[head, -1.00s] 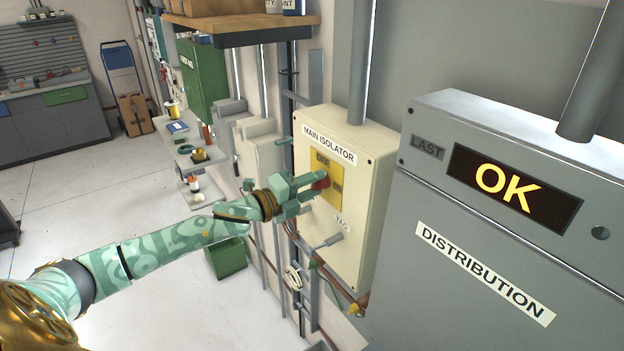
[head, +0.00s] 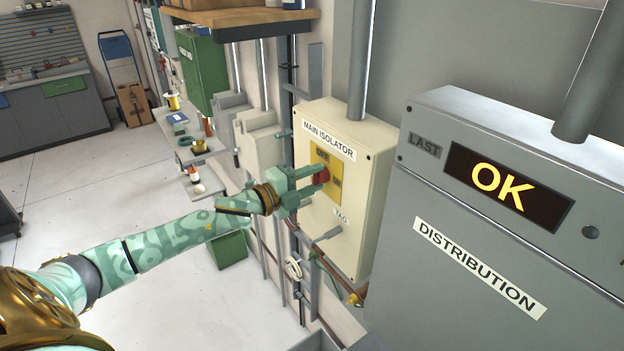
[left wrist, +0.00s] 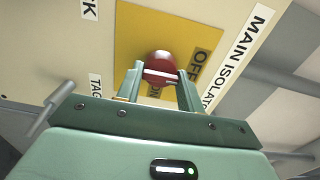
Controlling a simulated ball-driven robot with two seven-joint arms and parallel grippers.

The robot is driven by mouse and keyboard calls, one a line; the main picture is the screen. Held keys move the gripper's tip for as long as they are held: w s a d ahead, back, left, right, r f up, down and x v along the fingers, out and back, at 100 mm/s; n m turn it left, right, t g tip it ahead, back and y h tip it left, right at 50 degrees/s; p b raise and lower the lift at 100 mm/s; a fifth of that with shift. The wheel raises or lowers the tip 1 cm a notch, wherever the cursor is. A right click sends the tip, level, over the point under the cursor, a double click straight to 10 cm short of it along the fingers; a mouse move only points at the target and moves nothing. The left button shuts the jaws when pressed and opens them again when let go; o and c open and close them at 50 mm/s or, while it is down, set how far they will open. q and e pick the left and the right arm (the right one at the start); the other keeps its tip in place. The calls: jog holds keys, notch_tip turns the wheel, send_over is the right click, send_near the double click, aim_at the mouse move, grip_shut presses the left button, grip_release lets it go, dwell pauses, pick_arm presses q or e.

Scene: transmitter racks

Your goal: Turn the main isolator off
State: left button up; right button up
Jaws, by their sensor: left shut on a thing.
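The main isolator is a cream wall box (head: 363,215) with a "MAIN ISOLATOR" label and a yellow plate (head: 335,157). A red rotary knob (head: 321,176) sits on the plate between OFF and ON marks. My left gripper (head: 318,178) reaches in from the left and is shut on the knob. In the left wrist view the red knob (left wrist: 160,68) with a pale stripe stands between the two fingers (left wrist: 160,88) on the yellow plate (left wrist: 206,30). The fingers partly cover the ON mark in that view. My right gripper is out of view.
A grey distribution cabinet (head: 400,240) with an OK display stands close on the right. A grey lever (head: 328,235) by the TAG label projects from the isolator box. A wooden shelf (head: 250,28) juts out above left. Open floor lies left.

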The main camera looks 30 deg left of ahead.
pick_arm(q)
jog(key=o, duration=1)
jog(key=shift+c, duration=0.2)
jog(key=shift+s+a+f, duration=0.15)
jog(key=shift+s+a, duration=0.05)
jog(key=shift+s, duration=0.15)
jog(key=b+v, duration=0.3)
jog(key=v, duration=1.2)
jog(key=shift+s, duration=0.3)
jog(key=shift+a, duration=0.15)
